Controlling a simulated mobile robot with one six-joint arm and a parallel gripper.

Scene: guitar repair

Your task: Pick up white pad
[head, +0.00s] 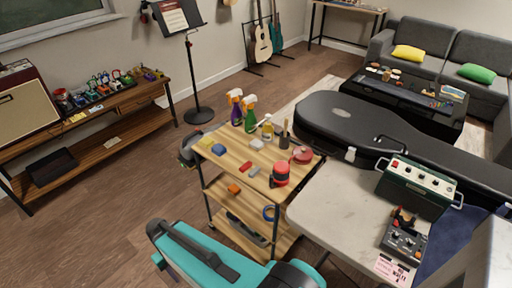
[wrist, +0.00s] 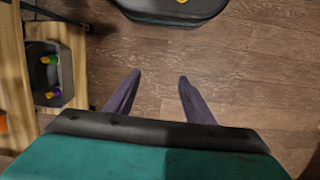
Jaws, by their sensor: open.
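A small white pad (head: 257,144) lies on the wooden top of a cart (head: 228,171), between the spray bottles and the amber bottle. My gripper (wrist: 159,84) is open and empty in the wrist view, its two dark fingers spread above the bare wood floor. The pad does not show in the wrist view. In the head view my teal arm is at the bottom, in front of the cart and well apart from the pad; the fingers are hard to make out there.
Around the pad stand spray bottles (head: 243,112), an amber bottle (head: 267,130) and a red-black jar (head: 281,174). Blue (head: 218,149) and yellow (head: 206,142) pads lie to its left. A pale table (head: 335,205) adjoins at right.

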